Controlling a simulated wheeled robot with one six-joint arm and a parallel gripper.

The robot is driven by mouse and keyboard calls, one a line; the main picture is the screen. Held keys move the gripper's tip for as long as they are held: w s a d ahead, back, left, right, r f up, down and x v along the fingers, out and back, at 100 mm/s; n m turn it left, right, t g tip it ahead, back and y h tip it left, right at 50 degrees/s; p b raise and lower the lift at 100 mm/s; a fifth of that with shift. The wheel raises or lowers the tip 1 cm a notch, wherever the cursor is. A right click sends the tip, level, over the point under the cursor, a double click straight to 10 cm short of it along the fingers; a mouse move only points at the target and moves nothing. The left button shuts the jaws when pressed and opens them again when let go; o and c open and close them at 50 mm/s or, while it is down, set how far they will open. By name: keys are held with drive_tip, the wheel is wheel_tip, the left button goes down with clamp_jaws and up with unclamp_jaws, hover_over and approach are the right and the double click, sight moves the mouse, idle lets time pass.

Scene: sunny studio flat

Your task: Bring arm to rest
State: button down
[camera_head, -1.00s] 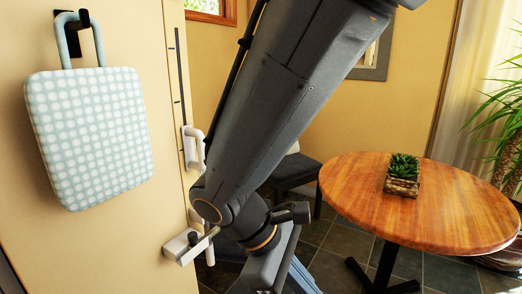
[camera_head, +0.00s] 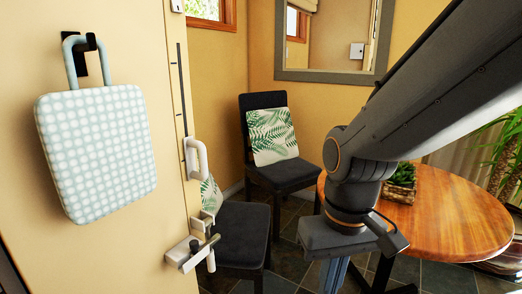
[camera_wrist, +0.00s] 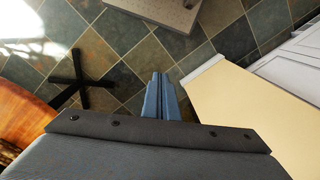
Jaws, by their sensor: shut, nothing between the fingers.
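My arm crosses the right side of the head view, and its wrist is in front of the round table. My gripper (camera_wrist: 161,98) shows in the wrist view as two blue fingers pressed together, empty, pointing over the tiled floor. In the head view only the upper part of the blue fingers (camera_head: 334,275) shows at the bottom edge; the tips are out of frame there. The gripper touches nothing that I can see.
A door (camera_head: 110,250) with a lever handle (camera_head: 190,254) and a hanging dotted bag (camera_head: 95,150) stands at left. A round wooden table (camera_head: 450,215) holds a potted plant (camera_head: 402,175). Dark chairs (camera_head: 262,108) stand behind. Tiled floor (camera_wrist: 125,35) lies open below the gripper.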

drive_tip(key=d+r+m+p, duration=0.2)
drive_tip(key=d+r+p, duration=0.5)
drive_tip(key=p, duration=0.6)
drive_tip(key=shift+s+d+r+h, duration=0.2)
drive_tip(key=shift+d+h, duration=0.1)
